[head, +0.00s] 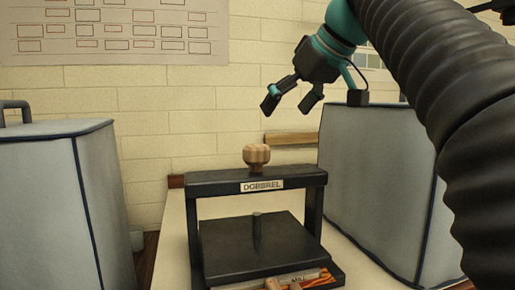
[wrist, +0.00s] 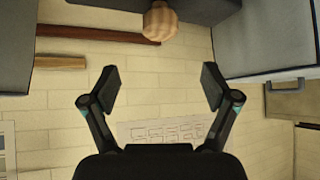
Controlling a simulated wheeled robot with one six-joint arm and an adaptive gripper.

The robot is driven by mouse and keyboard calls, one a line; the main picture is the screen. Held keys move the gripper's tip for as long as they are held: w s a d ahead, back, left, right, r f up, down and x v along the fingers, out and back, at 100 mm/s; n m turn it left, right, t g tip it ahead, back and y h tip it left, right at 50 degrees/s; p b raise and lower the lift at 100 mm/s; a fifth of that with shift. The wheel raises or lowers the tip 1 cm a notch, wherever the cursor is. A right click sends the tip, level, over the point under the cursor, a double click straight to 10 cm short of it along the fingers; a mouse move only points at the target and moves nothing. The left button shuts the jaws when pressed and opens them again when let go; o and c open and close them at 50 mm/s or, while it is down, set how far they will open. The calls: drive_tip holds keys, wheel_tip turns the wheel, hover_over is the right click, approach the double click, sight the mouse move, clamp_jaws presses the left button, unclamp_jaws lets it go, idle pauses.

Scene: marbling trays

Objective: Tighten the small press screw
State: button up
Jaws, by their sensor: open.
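The small press (head: 200,187) is a black frame labelled DOBBREL, standing on a pale table in the head view. Its screw has a round wooden knob (head: 257,155) on top of the crossbar, and the lower end of the screw (head: 257,228) shows above the black plate (head: 290,240). My gripper (head: 288,106) is open and empty, above and slightly right of the knob, apart from it. In the wrist view the knob (wrist: 160,21) is at the top middle, beyond the open fingertips (wrist: 160,88).
Large grey covered boxes stand left (head: 40,190) and right (head: 365,190) of the press. Papers and something orange (head: 325,276) lie under the plate. A pale brick wall with a chart (head: 110,30) is behind. The air around the knob is clear.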

sight(259, 146)
drive_tip(key=b+x, duration=0.2)
drive_tip(key=x, duration=1.1)
drive_tip(key=shift+a+f, duration=0.15)
drive_tip(key=c, duration=1.2)
